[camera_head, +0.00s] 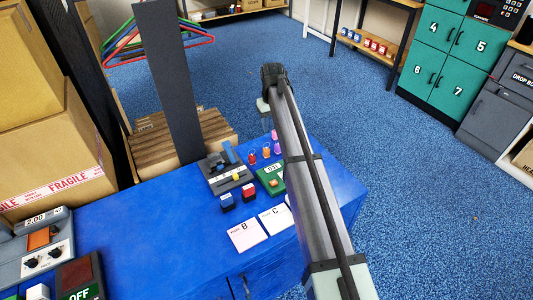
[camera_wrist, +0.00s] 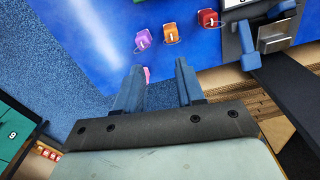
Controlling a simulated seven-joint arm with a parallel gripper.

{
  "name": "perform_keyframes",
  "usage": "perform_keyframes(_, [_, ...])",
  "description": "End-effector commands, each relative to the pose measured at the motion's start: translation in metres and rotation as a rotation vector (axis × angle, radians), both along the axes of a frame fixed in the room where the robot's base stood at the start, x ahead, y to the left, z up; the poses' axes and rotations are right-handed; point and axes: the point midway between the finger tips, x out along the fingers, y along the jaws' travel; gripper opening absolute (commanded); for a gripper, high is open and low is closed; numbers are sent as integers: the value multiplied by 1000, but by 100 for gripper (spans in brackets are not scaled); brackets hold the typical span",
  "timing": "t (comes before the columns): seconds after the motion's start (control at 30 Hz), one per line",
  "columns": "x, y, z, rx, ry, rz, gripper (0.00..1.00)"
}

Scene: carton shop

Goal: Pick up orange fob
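The orange fob (camera_wrist: 171,31) lies on the blue counter in the wrist view, between the purple fob (camera_wrist: 143,39) and the red fob (camera_wrist: 207,18). In the head view the orange fob (camera_head: 265,153) is small, near the counter's far edge, left of my arm. My gripper (camera_wrist: 158,68) is open, its two fingers apart with nothing held. In the wrist view the orange fob shows beyond the fingertips, roughly above the gap between them. A pink fob (camera_wrist: 146,74) shows partly beside the left finger, which hides some of it. My fingers cannot be made out in the head view.
A grey fixture with a blue lever (camera_head: 228,152) and a green box (camera_head: 270,180) stand near the fobs on the blue counter (camera_head: 150,240). A dark upright panel (camera_head: 170,80) stands behind, left.

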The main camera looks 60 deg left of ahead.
Motion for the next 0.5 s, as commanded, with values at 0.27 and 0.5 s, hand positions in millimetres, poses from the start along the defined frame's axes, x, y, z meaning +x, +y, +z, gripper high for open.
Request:
perform_keyframes(0.27, [-24,4,3,-36,15,48,38])
perform_keyframes(0.5, [-23,3,-30,-36,15,46,38])
